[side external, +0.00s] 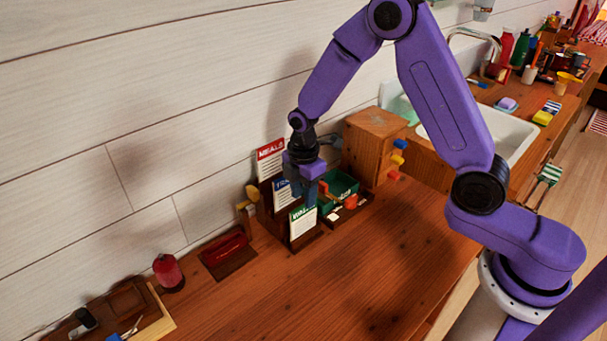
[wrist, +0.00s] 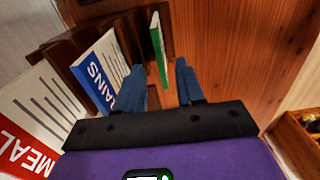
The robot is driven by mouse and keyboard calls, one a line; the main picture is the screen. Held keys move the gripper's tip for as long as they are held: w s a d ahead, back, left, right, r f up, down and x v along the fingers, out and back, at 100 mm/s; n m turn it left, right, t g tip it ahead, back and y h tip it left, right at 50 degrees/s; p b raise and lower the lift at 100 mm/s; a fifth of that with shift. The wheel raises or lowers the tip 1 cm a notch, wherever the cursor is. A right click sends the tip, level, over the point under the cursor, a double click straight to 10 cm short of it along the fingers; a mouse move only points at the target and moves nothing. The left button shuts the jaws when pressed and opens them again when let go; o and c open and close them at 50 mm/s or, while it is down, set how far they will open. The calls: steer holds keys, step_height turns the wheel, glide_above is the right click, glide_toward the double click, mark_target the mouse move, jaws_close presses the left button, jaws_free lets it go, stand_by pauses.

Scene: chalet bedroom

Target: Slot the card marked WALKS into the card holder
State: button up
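The WALKS card (side external: 302,222), white with a green header, stands nearly upright at the front tier of the dark wooden card holder (side external: 267,213). In the wrist view the WALKS card (wrist: 158,50) is seen almost edge-on, and the holder (wrist: 70,48) is at upper left. My gripper (side external: 311,198) is low over the front tier, beside the card's top. In the wrist view the blue fingers (wrist: 161,70) are apart, one on each side of the card's line, with a visible gap. The card's bottom edge in the slot cannot be seen clearly.
A red MEALS card (side external: 270,160) and a blue TRAINS card (side external: 284,192) stand in the tiers behind. A green box (side external: 340,187) and a wooden cabinet with pegs (side external: 372,145) are close on the right. A red tray (side external: 226,250) lies left. The front counter is clear.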

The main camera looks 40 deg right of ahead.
step_height(320, 180, up, 6)
steer(key=s+a+r+m, duration=0.1)
steer(key=s+r+m, duration=0.35)
steer(key=s, duration=0.95)
steer(key=s+d+r, duration=0.2)
steer(key=s, duration=0.6)
steer(key=s+d+r, duration=0.1)
steer(key=s+d, duration=0.2)
steer(key=s, duration=0.5)
steer(key=shift+d+r+m, duration=0.3)
steer(key=shift+r+m, duration=0.1)
steer(key=shift+m, duration=0.05)
